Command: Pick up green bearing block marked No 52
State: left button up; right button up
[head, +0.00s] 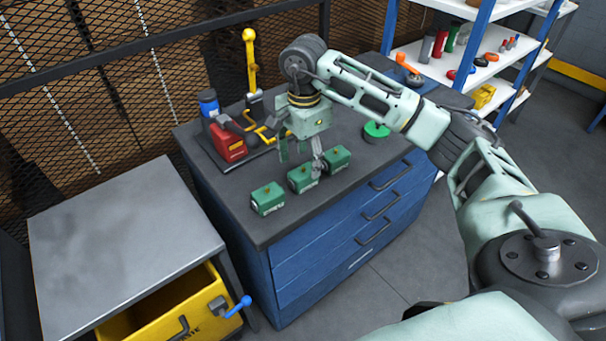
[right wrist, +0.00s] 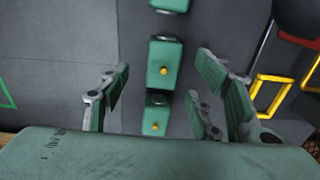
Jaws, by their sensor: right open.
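Three green bearing blocks stand in a row on the dark top of the blue cabinet: a left one (head: 267,199), a middle one (head: 302,180) and a right one (head: 337,158). Their number marks are too small to read, so I cannot tell which is No 52. My right gripper (head: 301,163) is open and points down, just above and behind the row. In the right wrist view, one block (right wrist: 155,117) lies between the open fingers. My left gripper is out of view.
Behind the row stand a red item (head: 228,143), a blue can (head: 208,103) and a yellow-handled clamp (head: 250,65). A green round piece (head: 376,131) sits to the right. The grey bench (head: 120,225) at left is bare, above an open yellow drawer (head: 165,312).

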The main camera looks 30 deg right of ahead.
aim_at(303, 167)
jog(key=f, duration=0.2)
jog(key=f+p, duration=0.1)
jog(key=f, duration=0.1)
jog(key=shift+w+d, duration=0.1)
jog(key=shift+w, duration=0.2)
jog(key=shift+f, duration=0.3)
jog(key=shift+c, duration=0.2)
jog(key=c, duration=1.1)
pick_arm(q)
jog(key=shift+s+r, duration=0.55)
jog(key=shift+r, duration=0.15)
pick_arm(e)
grip_shut()
